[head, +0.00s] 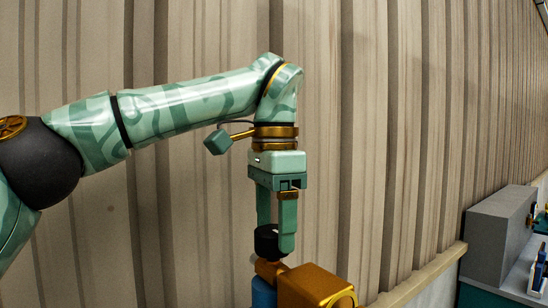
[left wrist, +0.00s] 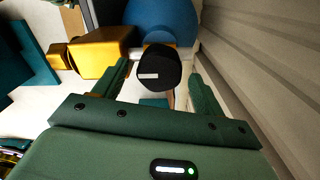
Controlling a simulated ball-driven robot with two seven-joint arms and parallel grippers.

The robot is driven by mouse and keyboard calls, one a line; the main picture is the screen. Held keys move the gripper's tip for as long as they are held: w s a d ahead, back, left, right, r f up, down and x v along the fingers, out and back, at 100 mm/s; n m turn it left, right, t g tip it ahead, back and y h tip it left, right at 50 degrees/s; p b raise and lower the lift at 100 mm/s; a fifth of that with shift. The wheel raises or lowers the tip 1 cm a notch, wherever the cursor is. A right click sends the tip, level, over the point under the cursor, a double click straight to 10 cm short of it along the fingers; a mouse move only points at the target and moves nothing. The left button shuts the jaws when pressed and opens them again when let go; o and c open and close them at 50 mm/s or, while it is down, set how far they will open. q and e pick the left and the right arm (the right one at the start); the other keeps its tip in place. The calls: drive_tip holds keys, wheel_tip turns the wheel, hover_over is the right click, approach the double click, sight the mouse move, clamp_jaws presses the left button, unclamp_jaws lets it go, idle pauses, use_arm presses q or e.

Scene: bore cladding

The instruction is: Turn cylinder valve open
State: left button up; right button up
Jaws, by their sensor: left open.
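The black valve knob (head: 266,241) sits on a brass valve body (head: 268,268) at the top of a blue cylinder (head: 264,293). In the left wrist view the knob (left wrist: 158,68) has a white mark on its top, with the blue cylinder (left wrist: 165,18) beyond it. My left gripper (head: 276,239) points straight down and is open. Its fingers stand on either side of the knob; in the left wrist view gaps show between knob and both fingers. The cylinder's lower part is out of frame in the head view. My right gripper is not in view.
A gold box-shaped fitting (head: 315,287) is joined beside the valve; it also shows in the left wrist view (left wrist: 100,55). A ribbed wall (head: 400,130) stands close behind, with a pale ledge (head: 415,288) along its foot. A grey box (head: 497,235) stands at the right.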

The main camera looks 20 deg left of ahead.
sight(274, 229)
use_arm(q)
wheel_tip(274, 229, up, 16)
drive_tip(key=p, duration=0.8)
drive_tip(key=shift+r, duration=0.2)
drive_tip(key=shift+f, duration=0.1)
